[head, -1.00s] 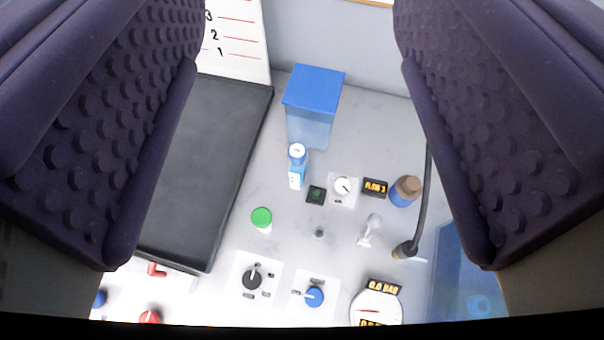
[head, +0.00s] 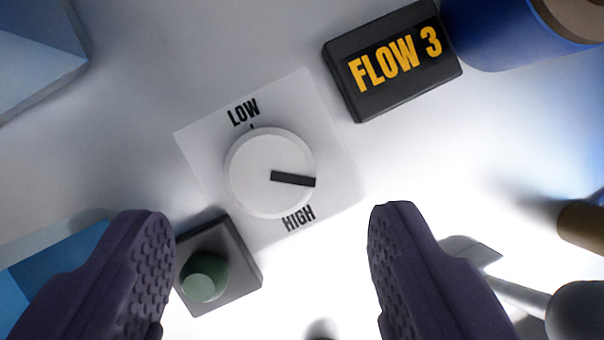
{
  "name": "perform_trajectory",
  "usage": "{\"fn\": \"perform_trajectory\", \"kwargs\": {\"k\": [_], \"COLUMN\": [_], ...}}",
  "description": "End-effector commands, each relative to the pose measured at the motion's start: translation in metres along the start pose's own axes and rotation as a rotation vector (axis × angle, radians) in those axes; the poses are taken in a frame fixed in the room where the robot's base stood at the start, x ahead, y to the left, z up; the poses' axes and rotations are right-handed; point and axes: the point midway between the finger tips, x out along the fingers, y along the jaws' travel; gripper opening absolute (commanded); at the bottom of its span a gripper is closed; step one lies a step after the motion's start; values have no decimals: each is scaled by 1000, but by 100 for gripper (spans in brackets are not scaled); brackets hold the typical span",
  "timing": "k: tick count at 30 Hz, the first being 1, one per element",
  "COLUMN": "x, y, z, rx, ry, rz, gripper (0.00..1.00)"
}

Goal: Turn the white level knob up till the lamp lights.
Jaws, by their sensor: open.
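The round white level knob (head: 252,178) sits on a pale square plate marked LOW at the top and HIGH at the bottom. Its black pointer points right and slightly down, towards the HIGH side. The lamp (head: 205,277), a dull dark green dome on a black square base, is below left of the knob and looks unlit. My gripper (head: 268,212) is open and empty. Its two dark purple fingers are wide apart below the knob in the picture, and neither touches it.
A black display (head: 395,62) reading FLOW 3 is up and right of the knob. A blue container (head: 490,35) stands at the upper right, and a grey lever-like fitting (head: 525,297) lies beside the right finger. A blue box edge (head: 35,50) is at the upper left.

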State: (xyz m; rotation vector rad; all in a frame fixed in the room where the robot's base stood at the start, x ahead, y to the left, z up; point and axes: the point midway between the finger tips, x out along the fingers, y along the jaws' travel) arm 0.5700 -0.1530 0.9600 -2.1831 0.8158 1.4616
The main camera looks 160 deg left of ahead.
Motion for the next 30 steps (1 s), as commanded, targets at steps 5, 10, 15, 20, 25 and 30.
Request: {"fn": "perform_trajectory", "kwargs": {"k": [5, 10, 15, 20, 25, 30], "x": [32, 44, 44, 44, 44, 43], "y": [0, -1, -1, -1, -1, -3], "z": [1, 0, -1, -1, -1, 0], "rx": [-1, -2, -2, -2, -2, 60], "ry": [-1, 1, 1, 1, 1, 0], "rz": [0, -1, -2, -2, -2, 26], "gripper": [65, 65, 65, 47, 9, 9]}}
